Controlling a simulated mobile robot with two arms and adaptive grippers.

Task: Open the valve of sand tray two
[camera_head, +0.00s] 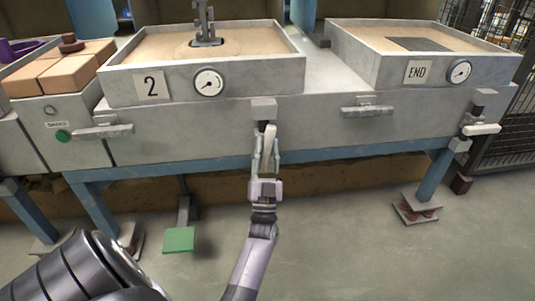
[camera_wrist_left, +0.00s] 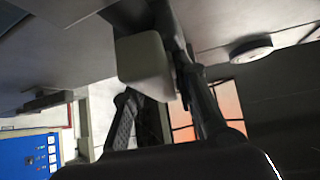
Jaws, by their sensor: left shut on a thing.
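Sand tray two (camera_head: 128,84) is a grey metal tray of sand with a "2" plate and a round gauge (camera_head: 209,83) on its front. Its valve (camera_head: 263,108) is a grey block on the front below the tray's right end. A pale handle (camera_head: 269,133) shows just below the block. My left gripper (camera_head: 265,145) reaches up from below and is shut on this handle. In the left wrist view the pale, blocky handle (camera_wrist_left: 146,62) sits by the dark fingers (camera_wrist_left: 165,100). The fingers hide part of the handle, so its exact angle cannot be told. My right gripper is not in view.
The END tray (camera_head: 390,66) stands to the right, with its own valve (camera_head: 480,129) and pale handle. Grey brackets (camera_head: 367,110) stick out along the front. Blue legs (camera_head: 432,178) and a green pedal (camera_head: 179,239) are below. The floor in front is clear.

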